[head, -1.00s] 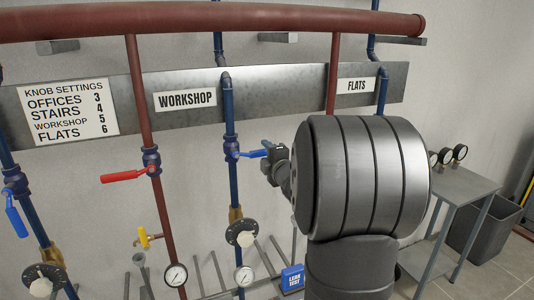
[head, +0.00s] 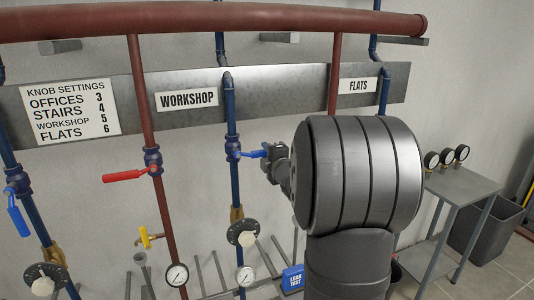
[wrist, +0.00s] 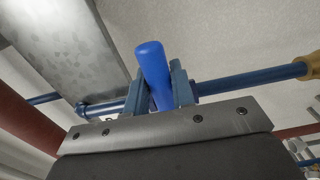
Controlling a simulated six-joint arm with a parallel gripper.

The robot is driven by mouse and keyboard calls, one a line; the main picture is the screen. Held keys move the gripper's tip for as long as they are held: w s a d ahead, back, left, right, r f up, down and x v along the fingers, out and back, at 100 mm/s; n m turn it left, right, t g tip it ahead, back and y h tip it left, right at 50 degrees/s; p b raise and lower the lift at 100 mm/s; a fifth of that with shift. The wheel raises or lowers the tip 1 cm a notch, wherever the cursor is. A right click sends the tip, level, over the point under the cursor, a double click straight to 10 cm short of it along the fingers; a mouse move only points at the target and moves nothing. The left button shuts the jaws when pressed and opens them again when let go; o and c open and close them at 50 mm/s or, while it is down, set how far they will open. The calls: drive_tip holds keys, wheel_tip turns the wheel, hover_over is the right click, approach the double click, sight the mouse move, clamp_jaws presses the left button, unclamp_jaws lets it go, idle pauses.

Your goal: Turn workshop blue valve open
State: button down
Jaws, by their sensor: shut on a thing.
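The workshop blue valve (head: 232,149) sits on the vertical blue pipe below the WORKSHOP sign (head: 187,99). Its blue lever (head: 249,154) points right, roughly level and across the pipe. My gripper (head: 269,155) is at the lever's outer end, shut on it. In the wrist view the lever (wrist: 152,65) stands between the two fingers of my gripper (wrist: 157,92), with its rounded end past them. My arm hides the area right of the valve in the head view.
A red-handled valve (head: 130,174) is to the left, with a hanging blue lever (head: 18,215) farther left. Below the workshop valve are a round dial (head: 242,233) and a gauge (head: 245,276). A blue LEAK TEST box (head: 293,279) is low down. A metal table (head: 462,187) stands right.

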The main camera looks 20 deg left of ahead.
drive_tip(key=shift+f+m, duration=0.85)
drive_tip(key=shift+m, duration=0.15)
drive_tip(key=shift+s+a+f+m, duration=1.05)
drive_tip(key=shift+f+m, duration=0.15)
drive_tip(key=shift+m, duration=1.45)
drive_tip(key=shift+s+a+f+m, duration=1.05)
drive_tip(key=shift+f+m, duration=0.1)
drive_tip(key=shift+m, duration=1.45)
drive_tip(key=shift+s+a+f+m, duration=1.05)
drive_tip(key=shift+f+m, duration=0.15)
drive_tip(key=shift+m, duration=1.45)
drive_tip(key=c, duration=1.2)
unclamp_jaws()
drive_tip(key=v, duration=1.7)
drive_tip(key=shift+s+d, duration=0.2)
drive_tip(key=shift+r, duration=0.15)
